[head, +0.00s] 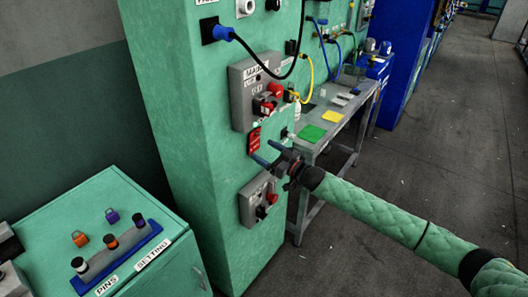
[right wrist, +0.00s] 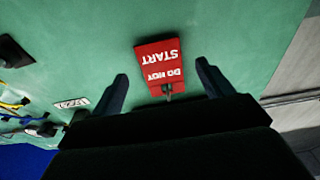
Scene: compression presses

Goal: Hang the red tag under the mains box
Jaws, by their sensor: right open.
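The red tag (head: 254,140) is against the green panel just below the grey mains box (head: 241,100). In the right wrist view the tag (right wrist: 159,58) reads "DO NOT START", upside down in the picture. A small dark hook or ring shows at its lettered "DO NOT" end. My right gripper (head: 265,153) is open in front of the panel at the tag. Its two fingers (right wrist: 162,73) stand to either side of the tag, with a gap on each side. My left gripper is not in view.
A bench (head: 345,122) with green and yellow pads stands to the right. A green cabinet (head: 50,215) with a blue pin rack (head: 118,262) is at the lower left. Cables hang above.

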